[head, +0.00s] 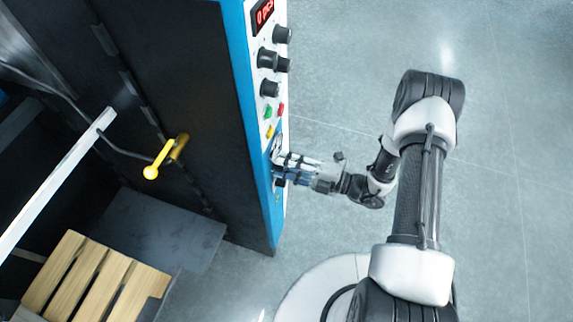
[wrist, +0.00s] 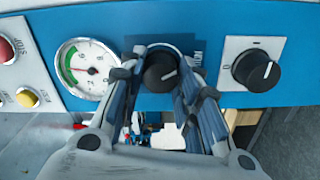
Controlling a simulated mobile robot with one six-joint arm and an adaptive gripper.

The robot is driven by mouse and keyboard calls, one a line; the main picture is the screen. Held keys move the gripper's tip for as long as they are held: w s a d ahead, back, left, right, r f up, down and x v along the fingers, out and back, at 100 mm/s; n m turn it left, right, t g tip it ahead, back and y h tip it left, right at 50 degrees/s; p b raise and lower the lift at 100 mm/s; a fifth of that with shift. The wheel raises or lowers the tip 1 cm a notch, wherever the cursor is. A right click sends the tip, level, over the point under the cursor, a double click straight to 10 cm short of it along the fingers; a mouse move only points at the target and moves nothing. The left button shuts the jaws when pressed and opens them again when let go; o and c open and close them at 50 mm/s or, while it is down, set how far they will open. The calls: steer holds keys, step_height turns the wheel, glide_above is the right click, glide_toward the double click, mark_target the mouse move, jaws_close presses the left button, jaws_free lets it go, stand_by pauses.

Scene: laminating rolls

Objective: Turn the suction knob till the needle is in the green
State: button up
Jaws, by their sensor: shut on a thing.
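The suction knob (wrist: 160,70) is black with a pale pointer line, on the blue strip of the panel in the wrist view. My gripper (wrist: 160,62) is shut on it, one finger on each side. The round white gauge (wrist: 88,70) sits just left of the knob, with a green arc on its left side. In the head view my gripper (head: 280,168) reaches the lower panel from the right and hides the knob there.
Right of the suction knob is another black knob (wrist: 256,70) on a white plate. A red STOP button (wrist: 6,48) and a yellow button (wrist: 27,97) lie left of the gauge. Higher up are several black knobs (head: 268,60) and a red display (head: 264,14). Open floor (head: 500,180) lies right.

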steer(key=o, duration=1.1)
steer(key=shift+c, duration=0.2)
steer(key=v, duration=1.2)
steer(key=shift+r, duration=0.15)
